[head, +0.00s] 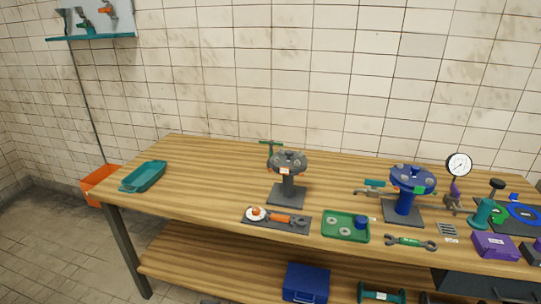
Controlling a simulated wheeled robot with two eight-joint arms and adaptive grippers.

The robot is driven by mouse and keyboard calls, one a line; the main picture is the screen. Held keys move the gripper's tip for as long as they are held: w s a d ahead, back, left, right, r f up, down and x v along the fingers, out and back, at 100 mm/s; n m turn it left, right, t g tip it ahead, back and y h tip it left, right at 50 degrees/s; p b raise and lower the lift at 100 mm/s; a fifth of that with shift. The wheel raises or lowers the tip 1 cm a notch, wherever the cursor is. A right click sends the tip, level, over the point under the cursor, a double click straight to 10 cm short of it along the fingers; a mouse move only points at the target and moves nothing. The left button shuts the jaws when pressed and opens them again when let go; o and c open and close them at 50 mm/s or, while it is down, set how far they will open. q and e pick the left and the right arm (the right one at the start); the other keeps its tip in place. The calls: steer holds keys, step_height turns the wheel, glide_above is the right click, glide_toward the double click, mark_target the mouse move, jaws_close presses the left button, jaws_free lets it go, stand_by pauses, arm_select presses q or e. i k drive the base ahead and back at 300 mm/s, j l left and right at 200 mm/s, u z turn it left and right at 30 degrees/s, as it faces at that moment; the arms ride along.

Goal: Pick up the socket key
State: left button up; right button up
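I cannot tell for sure which tool is the socket key. A green T-shaped handle (270,143) stands upright just behind and left of the grey flange stand (287,195); its lower part is hidden or too small to read. An orange-handled tool (279,218) lies on a dark mat (302,225) at the front edge of the bench, beside a white and orange round piece (256,213). A green double-ended spanner (410,242) lies at the front right. Neither of my grippers is in view.
The wooden bench (200,175) is clear at left centre. A teal tray (143,176) sits at its left end. A blue flange stand (404,207), pressure gauge (459,164) and purple box (494,246) crowd the right.

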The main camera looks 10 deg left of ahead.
mark_target(270, 144)
steer(key=i+j+z, duration=0.25)
steer(key=i, duration=0.3)
steer(key=i+j+z, duration=0.25)
steer(key=i+j, duration=0.2)
